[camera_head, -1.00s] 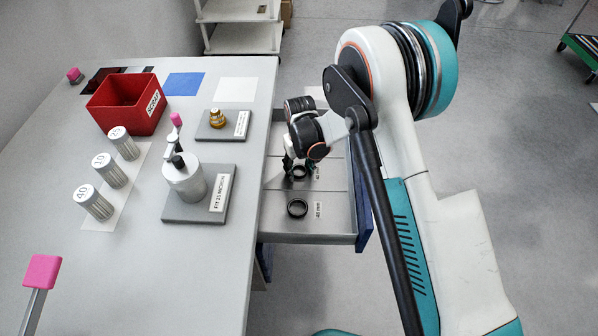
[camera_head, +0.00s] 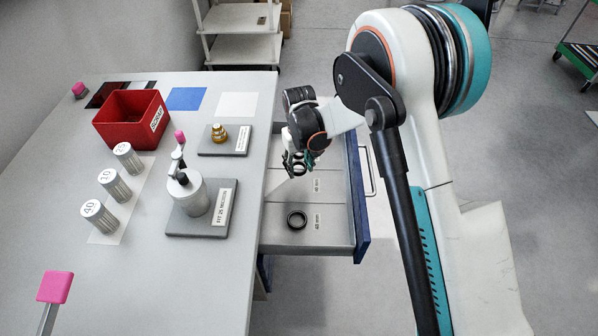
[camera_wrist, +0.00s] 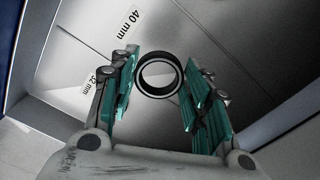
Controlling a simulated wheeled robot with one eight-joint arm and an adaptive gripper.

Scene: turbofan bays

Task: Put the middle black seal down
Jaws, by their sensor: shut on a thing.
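The middle black seal is a black ring. In the wrist view the seal (camera_wrist: 160,75) sits between my two teal fingertips, and my gripper (camera_wrist: 160,72) is shut on it. In the head view my gripper (camera_head: 298,163) hangs over the open drawer (camera_head: 330,237), holding the seal (camera_head: 299,169) above the drawer floor. The fingers partly hide the seal there. The middle section, with a small label (camera_head: 317,186), shows bare floor below.
Another black seal (camera_head: 297,219) lies in the drawer's near section. The workbench to the left holds a red bin (camera_head: 130,120), several ribbed cylinders, a fixture on a grey plate (camera_head: 226,215) and a brass part (camera_head: 218,133). The drawer walls surround the sections.

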